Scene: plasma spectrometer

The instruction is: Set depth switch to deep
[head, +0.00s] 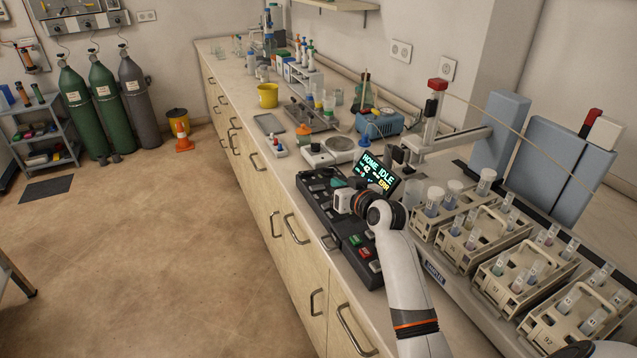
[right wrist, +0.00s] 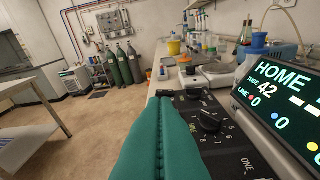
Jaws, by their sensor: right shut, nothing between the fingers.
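The black control panel (head: 324,198) lies along the bench front. It carries several switches, a green key and a red key. I cannot tell which control is the depth switch; no depth label is readable. My right gripper (head: 343,201) is over the middle of the panel. Its teal fingers (right wrist: 160,108) are shut and empty, hiding part of the panel. Contact with a control cannot be told. My left gripper is not in view.
The display (head: 377,174) stands just behind the panel and reads "HOME IDLE", "42" and "ERR". Racks of tubes (head: 478,238) fill the bench to the right. A hotplate (head: 340,149) and a tray (head: 269,124) stand farther back.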

